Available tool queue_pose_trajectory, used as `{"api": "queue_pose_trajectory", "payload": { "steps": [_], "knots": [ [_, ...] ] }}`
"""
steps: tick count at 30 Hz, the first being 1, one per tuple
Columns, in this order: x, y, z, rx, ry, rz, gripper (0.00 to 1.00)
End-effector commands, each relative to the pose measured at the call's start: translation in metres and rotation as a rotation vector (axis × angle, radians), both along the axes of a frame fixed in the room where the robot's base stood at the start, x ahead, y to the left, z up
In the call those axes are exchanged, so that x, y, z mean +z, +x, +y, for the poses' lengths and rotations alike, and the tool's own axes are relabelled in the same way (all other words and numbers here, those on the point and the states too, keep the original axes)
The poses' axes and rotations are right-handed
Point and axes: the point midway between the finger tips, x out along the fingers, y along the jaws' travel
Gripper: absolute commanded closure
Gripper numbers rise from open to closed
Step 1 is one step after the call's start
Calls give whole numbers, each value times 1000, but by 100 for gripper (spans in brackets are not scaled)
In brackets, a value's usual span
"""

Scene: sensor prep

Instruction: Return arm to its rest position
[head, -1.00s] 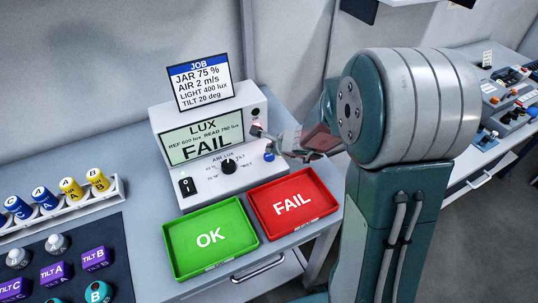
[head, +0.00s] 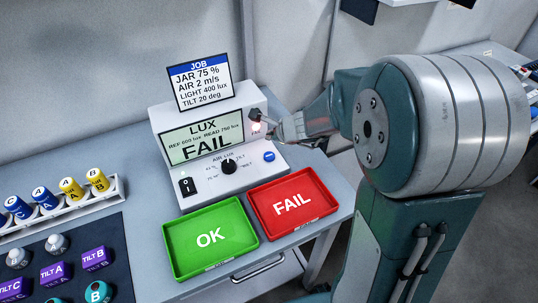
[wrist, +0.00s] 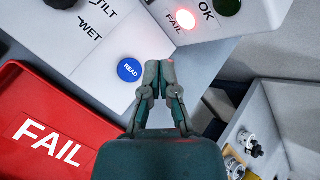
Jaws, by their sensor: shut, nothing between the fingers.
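My gripper (head: 278,130) is shut and empty beside the right side of the white test instrument (head: 215,150). In the wrist view its fingertips (wrist: 159,68) are together, with nothing between them, in front of the instrument's edge near the blue READ button (wrist: 130,69). I cannot tell whether they touch the instrument. My arm is bent, its large grey and green joint at the right of the head view.
A green OK tray (head: 182,262) and a red FAIL tray (head: 262,220), both empty, lie before the instrument. A rack (head: 60,210) of blue and yellow sensors and a dark mat (head: 118,235) with several parts are at left. A job card (head: 200,83) stands above the instrument.

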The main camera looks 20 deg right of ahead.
Motion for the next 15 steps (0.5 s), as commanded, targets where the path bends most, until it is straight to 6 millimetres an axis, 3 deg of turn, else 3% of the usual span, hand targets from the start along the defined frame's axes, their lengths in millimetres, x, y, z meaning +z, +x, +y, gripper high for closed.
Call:
{"api": "queue_pose_trajectory", "payload": {
  "steps": [12,15],
  "knots": [
    [0,0,0,3,-1,-1,100],
    [10,-5,6,55,-31,-22,100]
  ]
}}
